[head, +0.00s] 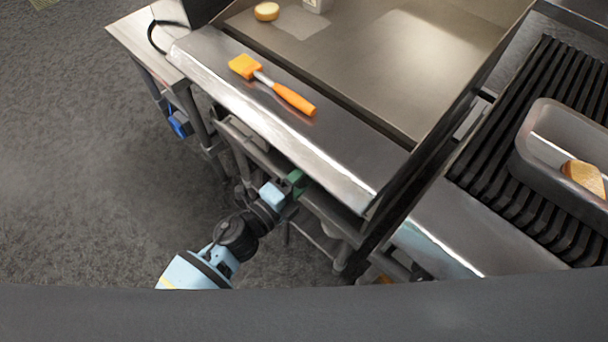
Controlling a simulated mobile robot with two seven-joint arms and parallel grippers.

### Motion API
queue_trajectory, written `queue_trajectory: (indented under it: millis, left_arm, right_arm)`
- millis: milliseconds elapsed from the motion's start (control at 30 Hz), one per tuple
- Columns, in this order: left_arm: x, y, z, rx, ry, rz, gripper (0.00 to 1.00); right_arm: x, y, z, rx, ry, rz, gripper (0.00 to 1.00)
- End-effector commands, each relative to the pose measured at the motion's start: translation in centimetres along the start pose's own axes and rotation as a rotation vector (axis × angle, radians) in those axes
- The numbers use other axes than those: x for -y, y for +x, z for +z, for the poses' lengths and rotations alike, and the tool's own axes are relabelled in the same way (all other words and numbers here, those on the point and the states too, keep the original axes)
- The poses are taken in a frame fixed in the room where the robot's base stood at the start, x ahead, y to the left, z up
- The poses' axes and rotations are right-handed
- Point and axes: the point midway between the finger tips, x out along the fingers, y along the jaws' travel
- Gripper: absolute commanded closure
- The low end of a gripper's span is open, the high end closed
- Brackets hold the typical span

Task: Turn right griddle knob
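The griddle (375,50) is a flat steel plate with a bright front ledge (290,125), crossing the upper middle of the head view. My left gripper (285,192), with a light blue part, is at the griddle's front, below the ledge. A small green piece (297,181) shows right at its tip; I cannot tell whether it is a knob or whether the gripper touches it. No griddle knob can be made out clearly. The fingers are too small and covered to tell open from shut. My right gripper is not in view.
An orange brush (290,97) lies on the ledge. A bun (266,11) is on the griddle. At right, a metal pan (535,155) holding a piece of food sits on a black grill grate (495,150). Open grey floor (80,190) lies at left.

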Motion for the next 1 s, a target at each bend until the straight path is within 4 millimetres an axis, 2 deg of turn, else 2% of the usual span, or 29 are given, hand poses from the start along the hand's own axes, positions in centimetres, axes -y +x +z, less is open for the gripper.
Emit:
queue_trajectory:
  millis: [200,233,400,733,867,1000]
  left_arm:
    - [-0.1,-0.1,0.1,0.001,0.002,0.002,0.68]
    - [-0.1,-0.1,0.1,0.001,0.002,0.002,0.44]
    - [-0.1,0.0,0.1,0.001,0.001,0.002,0.24]
    - [-0.1,-0.4,0.0,0.001,0.0,0.001,0.24]
    - [-0.1,-1.9,0.0,0.001,-0.001,0.003,0.24]
    - [-0.1,-4.2,0.1,0.001,-0.001,0.003,0.24]
  right_arm:
    - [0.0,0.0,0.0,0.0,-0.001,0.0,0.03]
    - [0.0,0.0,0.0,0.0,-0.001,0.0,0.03]
    - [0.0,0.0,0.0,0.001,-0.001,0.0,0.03]
    - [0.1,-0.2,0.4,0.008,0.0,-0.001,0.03]
    - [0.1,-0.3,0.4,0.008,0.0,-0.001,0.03]
    - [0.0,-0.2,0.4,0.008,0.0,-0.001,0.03]
